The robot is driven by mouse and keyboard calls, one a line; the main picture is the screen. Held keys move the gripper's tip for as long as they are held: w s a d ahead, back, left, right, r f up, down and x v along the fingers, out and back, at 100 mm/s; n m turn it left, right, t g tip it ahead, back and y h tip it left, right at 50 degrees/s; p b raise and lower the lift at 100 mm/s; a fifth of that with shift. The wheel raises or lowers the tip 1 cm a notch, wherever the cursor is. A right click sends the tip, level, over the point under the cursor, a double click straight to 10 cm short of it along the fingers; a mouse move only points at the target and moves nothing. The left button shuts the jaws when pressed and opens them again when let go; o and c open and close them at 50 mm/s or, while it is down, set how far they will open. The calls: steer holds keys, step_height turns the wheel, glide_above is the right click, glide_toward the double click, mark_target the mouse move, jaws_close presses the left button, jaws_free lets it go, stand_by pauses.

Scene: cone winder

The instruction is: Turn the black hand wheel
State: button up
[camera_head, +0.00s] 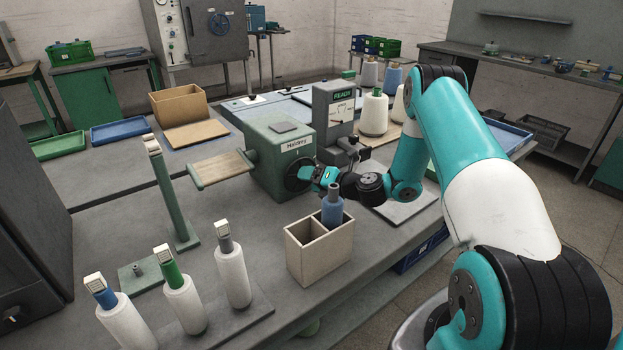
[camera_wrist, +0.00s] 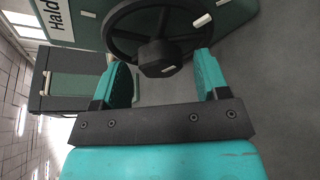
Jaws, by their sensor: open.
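The black hand wheel (camera_head: 294,175) is on the front of the green machine (camera_head: 270,160) labelled Haldrey. In the head view my gripper (camera_head: 322,178) is right at the wheel and covers part of it. In the wrist view the wheel (camera_wrist: 130,27) has a round rim, spokes and a thick central hub (camera_wrist: 158,55). My gripper (camera_wrist: 165,80) is open, with its two teal fingers apart. The hub shows between and just beyond the fingertips. Nothing is held, and I cannot tell whether a finger touches the wheel.
A grey gauge unit (camera_head: 333,110) marked READY stands behind the machine. Several white cones (camera_head: 233,278) stand at the front left. A wooden board (camera_head: 221,169) juts from the machine's left side.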

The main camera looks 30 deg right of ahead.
steer(key=shift+w, duration=0.2)
steer(key=c, duration=0.9)
steer(key=shift+a, duration=0.1)
steer(key=shift+r+n+h+p, duration=0.15)
steer(key=shift+n+h+p, duration=0.35)
steer(key=shift+n+p, duration=0.4)
steer(key=shift+a+n+g+h+p, duration=0.15)
steer(key=shift+n+g+h+p, duration=0.3)
steer(key=shift+n+p, duration=0.35)
steer(key=n+h+p, duration=0.1)
steer(key=n+h, duration=0.2)
steer(key=n, duration=0.1)
steer(key=shift+a+p, duration=0.15)
steer(key=shift+p, duration=0.15)
